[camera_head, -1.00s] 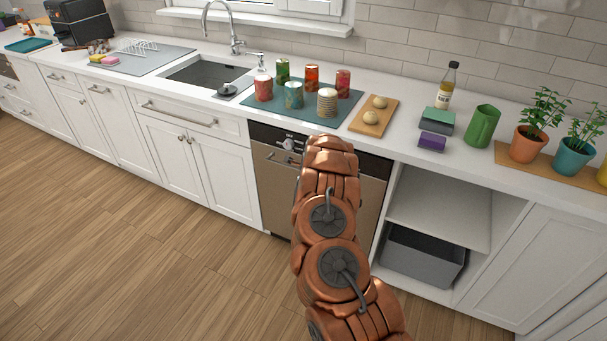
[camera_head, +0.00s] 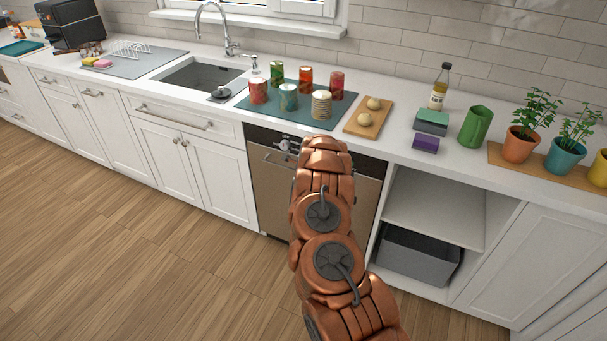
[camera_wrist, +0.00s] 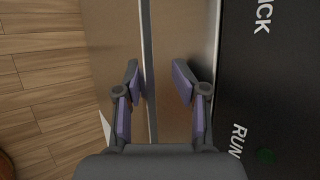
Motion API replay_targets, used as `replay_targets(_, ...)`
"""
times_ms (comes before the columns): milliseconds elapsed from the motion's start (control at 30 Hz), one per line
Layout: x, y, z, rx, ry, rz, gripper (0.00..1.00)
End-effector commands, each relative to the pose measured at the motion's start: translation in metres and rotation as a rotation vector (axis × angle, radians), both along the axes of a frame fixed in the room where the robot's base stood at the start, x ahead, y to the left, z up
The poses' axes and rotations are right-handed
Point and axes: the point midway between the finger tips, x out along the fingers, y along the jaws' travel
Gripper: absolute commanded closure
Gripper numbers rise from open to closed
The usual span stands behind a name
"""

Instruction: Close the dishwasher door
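The dishwasher door (camera_head: 271,192) is a bronze-brown front below a dark control panel (camera_head: 262,136), set between white cabinets. It stands upright and looks flush or nearly flush with them; my arm hides its middle and right part, so a small gap cannot be ruled out. In the wrist view the door front (camera_wrist: 177,28) fills the middle, with a thin bar-like handle (camera_wrist: 148,40) running along it. My gripper (camera_wrist: 157,80) is open in front of the door, its two fingers apart on either side of the bar. Contact with the door cannot be told.
The black panel (camera_wrist: 262,90) with white lettering lies right of the door in the wrist view. Above is the counter with a teal mat (camera_head: 262,106) holding cups and cans. An open shelf with a grey bin (camera_head: 418,255) is to the right. The wooden floor (camera_head: 120,250) is clear.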

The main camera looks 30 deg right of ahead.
Motion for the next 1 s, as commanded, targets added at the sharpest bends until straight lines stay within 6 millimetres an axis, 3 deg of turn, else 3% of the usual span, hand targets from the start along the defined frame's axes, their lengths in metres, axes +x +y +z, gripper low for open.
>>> replay_targets(667, -0.001, 0.004, -0.002, 0.002, 0.004, 0.005, 0.64)
replay_targets(1000, -0.014, 0.010, 0.016, 0.005, 0.001, 0.003, 0.64)
